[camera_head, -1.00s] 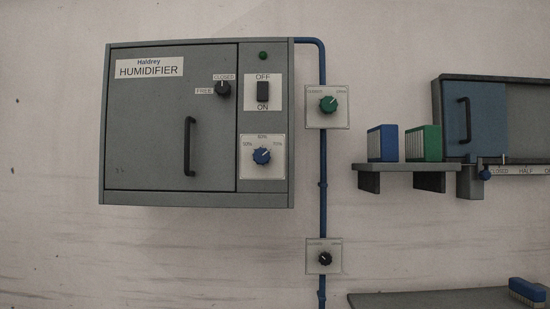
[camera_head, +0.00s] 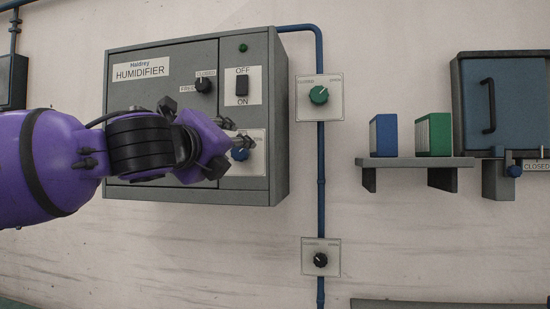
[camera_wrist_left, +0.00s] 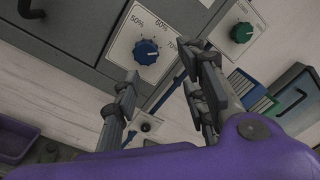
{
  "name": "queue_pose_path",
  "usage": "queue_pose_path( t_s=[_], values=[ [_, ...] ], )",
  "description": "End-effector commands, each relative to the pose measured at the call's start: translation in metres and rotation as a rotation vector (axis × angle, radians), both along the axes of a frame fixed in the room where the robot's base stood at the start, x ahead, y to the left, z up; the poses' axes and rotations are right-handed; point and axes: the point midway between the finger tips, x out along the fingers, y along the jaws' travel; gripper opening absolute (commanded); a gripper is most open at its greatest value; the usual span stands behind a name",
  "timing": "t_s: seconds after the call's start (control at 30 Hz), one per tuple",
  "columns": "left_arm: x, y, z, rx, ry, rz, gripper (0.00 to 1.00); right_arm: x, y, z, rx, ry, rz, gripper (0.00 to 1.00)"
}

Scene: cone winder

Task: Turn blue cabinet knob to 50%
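The blue knob (camera_head: 239,154) is on the dial plate at the lower right of the grey humidifier cabinet (camera_head: 232,53). In the left wrist view the blue knob (camera_wrist_left: 145,52) sits between the 50%, 60% and 70% marks; its exact setting is hard to read. My left gripper (camera_head: 236,132) is in front of the cabinet, its fingertips close to the dial, partly covering it. In the left wrist view my left gripper (camera_wrist_left: 168,68) is open and empty, and the knob lies beyond the fingertips, not between them. My right gripper is not in view.
An OFF/ON switch (camera_head: 242,86) and a black knob (camera_head: 204,85) are above the dial. A green knob (camera_head: 319,95) and a small black knob (camera_head: 320,260) are on the blue pipe to the right. A shelf (camera_head: 415,162) holds blue and green boxes.

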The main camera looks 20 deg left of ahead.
Motion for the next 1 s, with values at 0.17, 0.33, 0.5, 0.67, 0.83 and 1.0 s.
queue_pose_path(
  t_s=[0.17, 0.33, 0.5, 0.67, 0.83, 1.0],
  values=[
    [0.003, 0.013, -0.015, 0.095, 0.068, 0.049, 0.39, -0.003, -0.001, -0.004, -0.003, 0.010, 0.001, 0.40],
    [0.024, 0.018, -0.020, 0.103, 0.075, 0.051, 0.39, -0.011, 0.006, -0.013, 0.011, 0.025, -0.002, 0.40],
    [0.052, 0.024, -0.021, 0.104, 0.076, 0.050, 0.39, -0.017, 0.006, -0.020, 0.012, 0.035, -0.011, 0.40],
    [0.070, 0.029, -0.018, 0.101, 0.071, 0.050, 0.39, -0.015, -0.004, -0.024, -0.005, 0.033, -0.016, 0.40],
    [0.076, 0.031, -0.015, 0.100, 0.067, 0.047, 0.39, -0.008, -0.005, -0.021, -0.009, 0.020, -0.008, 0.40],
    [0.076, 0.030, -0.013, 0.100, 0.064, 0.047, 0.39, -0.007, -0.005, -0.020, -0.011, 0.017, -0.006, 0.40]
  ],
)
